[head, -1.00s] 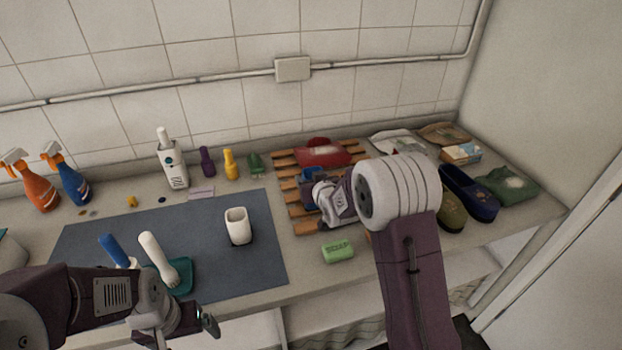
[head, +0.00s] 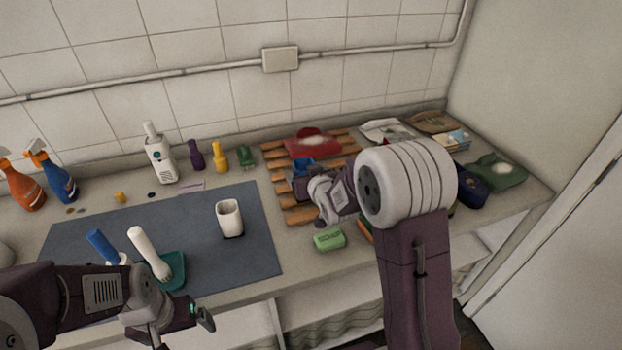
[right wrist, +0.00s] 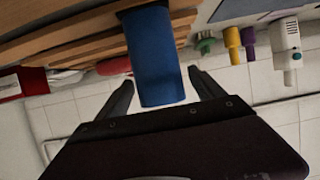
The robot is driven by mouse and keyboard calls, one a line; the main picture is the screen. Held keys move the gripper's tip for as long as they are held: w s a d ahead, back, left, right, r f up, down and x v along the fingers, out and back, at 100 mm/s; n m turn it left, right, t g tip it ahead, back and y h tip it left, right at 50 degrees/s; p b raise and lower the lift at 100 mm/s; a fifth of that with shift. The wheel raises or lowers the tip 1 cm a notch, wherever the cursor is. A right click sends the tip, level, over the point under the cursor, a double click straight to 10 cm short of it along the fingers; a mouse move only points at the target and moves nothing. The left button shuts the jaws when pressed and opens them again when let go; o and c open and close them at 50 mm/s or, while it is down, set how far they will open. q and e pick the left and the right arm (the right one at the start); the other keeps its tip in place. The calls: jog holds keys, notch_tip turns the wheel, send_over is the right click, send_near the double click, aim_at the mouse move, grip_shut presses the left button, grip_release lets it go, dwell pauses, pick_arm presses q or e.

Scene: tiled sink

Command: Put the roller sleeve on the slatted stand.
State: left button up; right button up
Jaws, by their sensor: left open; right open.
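The roller sleeve, a blue cylinder (head: 302,166), is at the slatted wooden stand (head: 299,215), partly hidden behind my right gripper (head: 303,185). In the right wrist view the sleeve (right wrist: 155,62) stands out from the slats (right wrist: 75,45), between the fingers of my right gripper (right wrist: 160,82). The fingers are open, with a gap visible on each side of the sleeve. Whether its far end rests fully on the slats is hard to tell. My left gripper (head: 186,328) is open and empty, low in front of the dark mat.
A red item (head: 310,142) lies at the back of the stand. A green soap bar (head: 329,240) lies in front of it. The mat (head: 90,222) holds a white cup (head: 229,215) and a teal tray (head: 174,272) with a white brush. Bottles stand along the wall.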

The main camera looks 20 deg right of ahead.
pick_arm(q)
jog(key=shift+f, duration=0.2)
pick_arm(e)
jog(key=v, duration=0.8)
pick_arm(q)
jog(key=shift+s, duration=0.1)
pick_arm(e)
jog(key=shift+f, duration=0.1)
